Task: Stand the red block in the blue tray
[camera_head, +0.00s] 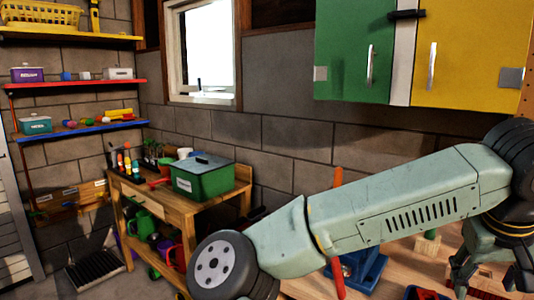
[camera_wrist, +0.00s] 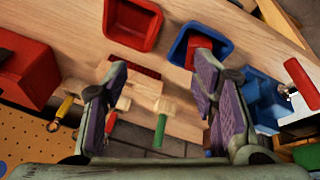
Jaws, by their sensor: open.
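The blue tray (camera_wrist: 180,50) lies on the wooden bench top near the top of the wrist view. A red block (camera_wrist: 202,48) is inside it, partly hidden by my right finger; I cannot tell whether it stands upright or leans. My gripper (camera_wrist: 162,70) is open, its purple-padded fingers apart with nothing held between them. The right fingertip overlaps the tray's near edge in the picture; contact is unclear.
A red tray (camera_wrist: 133,22) sits left of the blue one. A red box (camera_wrist: 22,70), a green-handled wooden piece (camera_wrist: 160,125) and a blue vise (camera_wrist: 262,100) are around the bench. A side table with a green bin (camera_head: 203,178) stands left in the head view.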

